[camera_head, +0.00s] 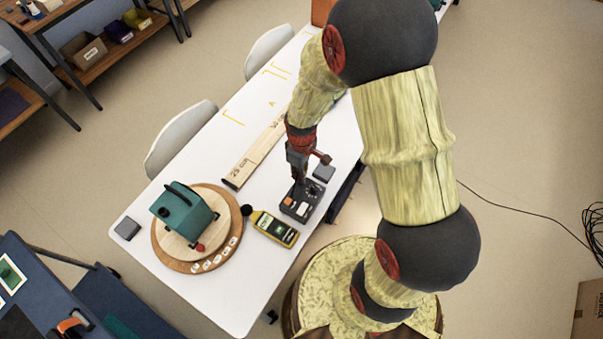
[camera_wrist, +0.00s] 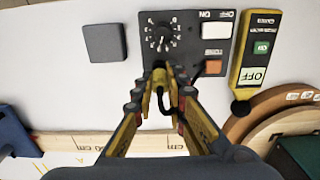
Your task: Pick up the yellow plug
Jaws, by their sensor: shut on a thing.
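My gripper (camera_head: 299,183) reaches down to the dark control box (camera_head: 301,202) on the white table. In the wrist view my gripper (camera_wrist: 160,88) has its fingertips close together at the box's near edge. A small yellow plug (camera_wrist: 158,78) sits between the fingertips, and a dark cable loops down from it. The fingers are shut on it and partly hide it. The control box also shows in the wrist view (camera_wrist: 186,58), with a dial, a white switch and an orange button. I cannot tell whether the plug still touches the box.
A yellow sound meter (camera_head: 275,229) lies beside the box. A teal speaker (camera_head: 183,212) stands on a round wooden turntable (camera_head: 162,243). A wooden ruler board (camera_head: 258,150) lies behind. Small grey squares lie near the box (camera_head: 324,173) and at the table's left end (camera_head: 127,228).

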